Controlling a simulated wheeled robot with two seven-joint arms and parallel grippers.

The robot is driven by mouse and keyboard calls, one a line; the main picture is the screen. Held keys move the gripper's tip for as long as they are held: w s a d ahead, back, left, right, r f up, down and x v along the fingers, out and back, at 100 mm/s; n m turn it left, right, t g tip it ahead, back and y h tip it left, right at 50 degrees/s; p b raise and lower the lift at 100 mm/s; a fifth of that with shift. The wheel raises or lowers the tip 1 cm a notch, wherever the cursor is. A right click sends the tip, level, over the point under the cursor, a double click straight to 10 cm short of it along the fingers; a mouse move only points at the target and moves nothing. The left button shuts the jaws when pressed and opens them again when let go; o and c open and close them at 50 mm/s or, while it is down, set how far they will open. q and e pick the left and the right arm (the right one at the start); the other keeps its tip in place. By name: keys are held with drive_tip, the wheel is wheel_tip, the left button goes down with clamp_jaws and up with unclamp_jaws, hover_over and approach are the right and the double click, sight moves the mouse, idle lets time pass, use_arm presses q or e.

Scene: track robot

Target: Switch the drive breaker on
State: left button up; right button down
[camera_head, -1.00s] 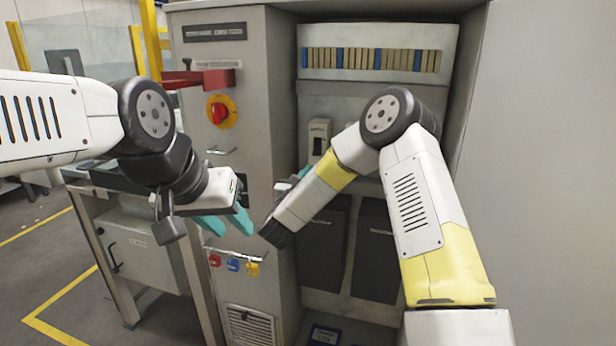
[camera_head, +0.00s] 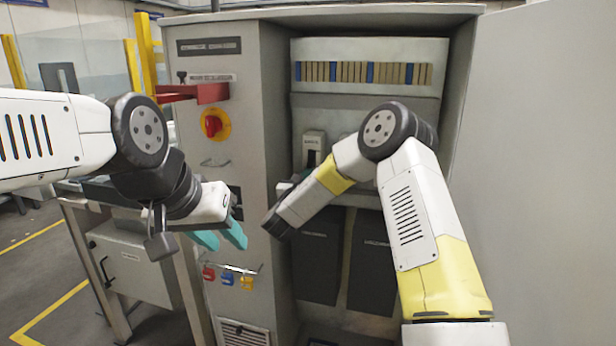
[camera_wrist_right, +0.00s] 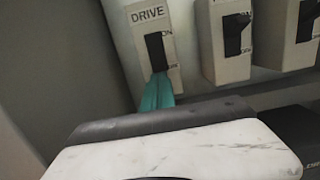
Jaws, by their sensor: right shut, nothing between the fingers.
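The drive breaker (camera_wrist_right: 140,32) is a pale box labelled DRIVE with a black toggle (camera_wrist_right: 157,52), in the right wrist view. In the head view the breaker (camera_head: 314,142) shows inside the cabinet, left of my right forearm. My right gripper (camera_wrist_right: 160,80) is shut and empty, its teal fingertips at the lower end of the toggle. Whether they touch it, and which way the toggle is set, I cannot tell. In the head view that gripper is mostly hidden behind my right arm. My left gripper (camera_head: 226,244) is open and empty, in front of the cabinet's left panel.
Two similar breakers stand to the right, one (camera_wrist_right: 222,65) close beside the drive breaker. The panel has a red rotary switch (camera_head: 211,124), a red bracket (camera_head: 212,93) and coloured tags (camera_head: 228,279) on a rail. A grey door (camera_head: 535,150) stands at the right.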

sight(308, 165)
drive_tip(key=shift+s+r+g, duration=0.15)
drive_tip(key=shift+r+g, duration=0.15)
drive_tip(key=shift+g, duration=0.1)
drive_tip(key=r+g, duration=0.1)
drive_tip(key=g, duration=0.1)
drive_tip(key=s+r+g+y, duration=0.1)
drive_tip(key=g, duration=0.1)
drive_tip(key=shift+a+r+g, duration=0.15)
drive_tip(key=shift+r+g, duration=0.15)
drive_tip(key=shift+r, duration=0.25)
drive_tip(key=shift+r, duration=0.7)
drive_tip(key=shift+r, duration=0.1)
